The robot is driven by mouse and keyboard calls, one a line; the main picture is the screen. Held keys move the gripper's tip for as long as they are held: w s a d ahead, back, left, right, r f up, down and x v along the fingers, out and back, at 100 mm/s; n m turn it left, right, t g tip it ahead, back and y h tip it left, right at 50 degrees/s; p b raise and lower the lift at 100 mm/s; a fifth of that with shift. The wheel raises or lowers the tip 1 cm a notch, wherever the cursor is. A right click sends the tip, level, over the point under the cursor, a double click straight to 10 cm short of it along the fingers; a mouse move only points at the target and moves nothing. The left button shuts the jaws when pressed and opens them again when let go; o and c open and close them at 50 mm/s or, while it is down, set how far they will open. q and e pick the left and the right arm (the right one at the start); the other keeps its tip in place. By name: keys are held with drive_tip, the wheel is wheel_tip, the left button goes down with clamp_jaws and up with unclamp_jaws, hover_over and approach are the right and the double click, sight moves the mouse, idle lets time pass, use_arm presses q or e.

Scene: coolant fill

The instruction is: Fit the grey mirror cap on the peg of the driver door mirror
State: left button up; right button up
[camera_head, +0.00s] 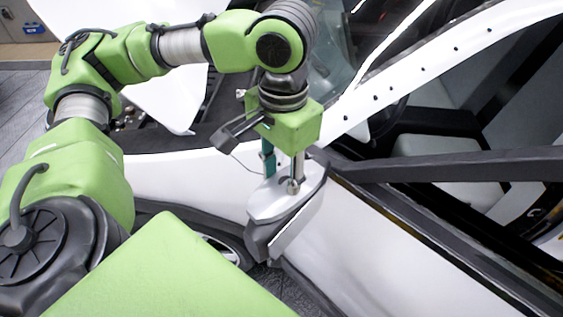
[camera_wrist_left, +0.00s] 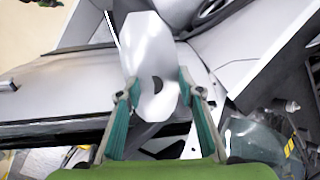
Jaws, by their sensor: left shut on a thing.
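The grey mirror cap is a pale, elongated plate with cut corners; it shows in the head view (camera_head: 268,204) and in the wrist view (camera_wrist_left: 150,45), where a dark round hole shows near the fingers. My left gripper (camera_head: 282,178) points down and is shut on the cap, its fingertips on either side of the hole in the wrist view (camera_wrist_left: 160,88). The cap lies over the top of the dark door mirror (camera_head: 262,238). I cannot tell whether it touches the mirror or is seated. The peg cannot be made out. My right gripper is not in view.
The white driver door (camera_head: 355,245) extends right of the mirror, with the dark window sill (camera_head: 440,168) and open cabin behind it. A front wheel (camera_head: 222,250) shows below left. A blue box (camera_head: 33,29) is far back left.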

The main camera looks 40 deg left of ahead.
sight(283, 180)
use_arm(q)
drive_tip(key=shift+r+p, duration=0.3)
drive_tip(key=shift+r, duration=0.4)
drive_tip(key=shift+f, duration=0.85)
idle(1.3)
drive_tip(key=o, duration=1.2)
drive_tip(key=shift+r, duration=0.1)
wheel_tip(283, 180, up, 12)
drive_tip(key=shift+d+f, duration=0.1)
drive_tip(key=shift+d, duration=0.05)
drive_tip(key=shift+c, duration=0.4)
